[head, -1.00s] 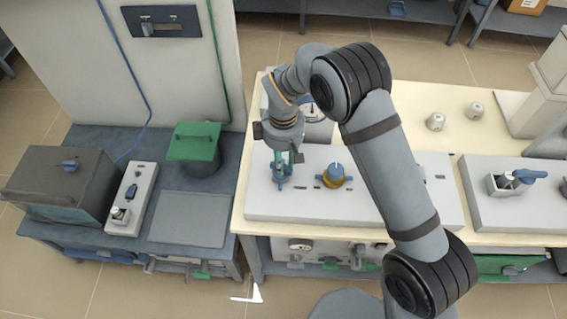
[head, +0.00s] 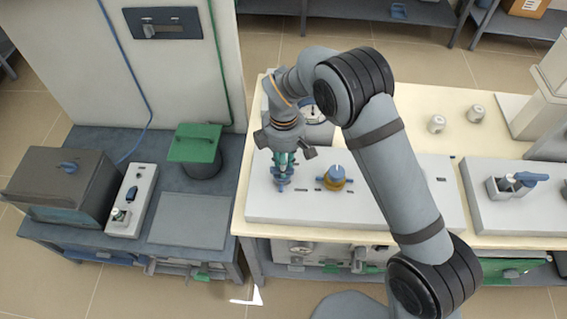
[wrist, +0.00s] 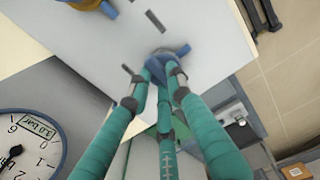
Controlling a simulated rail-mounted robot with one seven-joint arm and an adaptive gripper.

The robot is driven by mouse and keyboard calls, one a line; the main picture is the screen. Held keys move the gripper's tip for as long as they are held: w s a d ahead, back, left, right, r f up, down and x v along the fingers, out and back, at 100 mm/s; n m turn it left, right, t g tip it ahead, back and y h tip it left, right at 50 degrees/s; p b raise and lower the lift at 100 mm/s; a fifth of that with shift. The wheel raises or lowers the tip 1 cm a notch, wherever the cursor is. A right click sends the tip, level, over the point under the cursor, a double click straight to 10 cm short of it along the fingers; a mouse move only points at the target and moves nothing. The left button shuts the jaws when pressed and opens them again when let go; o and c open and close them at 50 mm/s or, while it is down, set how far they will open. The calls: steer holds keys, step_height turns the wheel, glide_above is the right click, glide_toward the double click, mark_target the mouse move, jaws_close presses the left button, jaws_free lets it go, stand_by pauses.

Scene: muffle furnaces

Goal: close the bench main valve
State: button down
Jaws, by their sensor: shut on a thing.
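A blue valve handle (head: 281,184) stands on the white bench panel (head: 390,212), near its left end. My gripper (head: 283,168) points down over it with teal fingers. The fingers hide the rest of the handle. No label on it can be read, so I cannot tell whether it is the bench main valve.
A brass-coloured valve with a blue handle (head: 335,178) stands close by on the right. A round pressure gauge (wrist: 28,148) is beside the panel. Another blue-handled valve (head: 525,178) is on the right panel. A dark bench with a green-lidded container (head: 195,146) is at left.

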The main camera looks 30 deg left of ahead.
steer(key=c, duration=1.6)
jaws_free()
steer(key=shift+o, duration=0.2)
steer(key=shift+r, duration=0.15)
step_height(320, 180, up, 12)
steer(key=shift+f, duration=0.2)
step_height(320, 180, down, 12)
steer(key=shift+r, duration=0.1)
